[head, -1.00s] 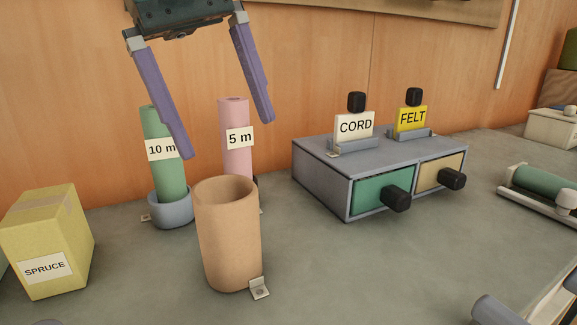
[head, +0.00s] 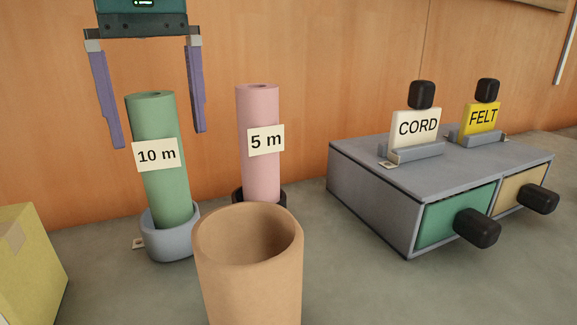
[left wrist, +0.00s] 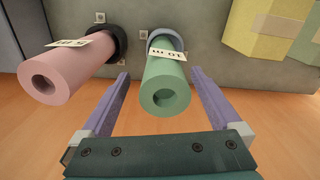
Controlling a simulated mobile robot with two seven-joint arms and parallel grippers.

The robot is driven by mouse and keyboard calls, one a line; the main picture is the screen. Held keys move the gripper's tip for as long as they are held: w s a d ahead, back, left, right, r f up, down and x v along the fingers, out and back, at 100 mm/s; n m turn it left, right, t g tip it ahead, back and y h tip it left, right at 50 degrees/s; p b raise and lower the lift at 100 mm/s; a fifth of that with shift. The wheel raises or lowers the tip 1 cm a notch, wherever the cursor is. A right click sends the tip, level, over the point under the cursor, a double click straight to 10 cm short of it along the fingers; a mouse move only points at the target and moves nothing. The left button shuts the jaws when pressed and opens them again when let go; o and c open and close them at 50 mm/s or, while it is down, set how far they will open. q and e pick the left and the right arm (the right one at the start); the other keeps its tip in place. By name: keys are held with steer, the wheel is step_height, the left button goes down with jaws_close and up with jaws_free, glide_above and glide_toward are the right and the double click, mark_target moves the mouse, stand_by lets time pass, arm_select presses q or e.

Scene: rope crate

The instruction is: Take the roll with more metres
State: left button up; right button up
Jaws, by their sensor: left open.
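The green roll (head: 157,185) is labelled 10 m and stands slightly tilted in a grey-blue cup (head: 170,243). The pink roll (head: 258,172) to its right is labelled 5 m and stands in a dark holder (head: 240,197), partly hidden by a tan pot. My left gripper (head: 158,138) is open and empty, with its purple fingers on either side of the green roll's upper part. In the left wrist view the green roll (left wrist: 165,85) lies ahead between the open fingers, and the pink roll (left wrist: 68,75) is outside them to the left. My right gripper is not in view.
A tan pot (head: 248,260) stands in front of the rolls. A grey drawer box (head: 375,205) at right carries CORD (head: 417,127) and FELT (head: 481,118) signs. A yellow box (head: 30,265) sits at the left. A wooden wall (head: 300,60) is behind.

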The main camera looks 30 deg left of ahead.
mark_target(160, 148)
arm_select(q)
steer(key=f, duration=0.4)
steer(key=shift+s+a+b, duration=0.2)
steer(key=shift+a+b, duration=0.05)
steer(key=shift+b, duration=0.05)
jaws_close()
stand_by(0.5)
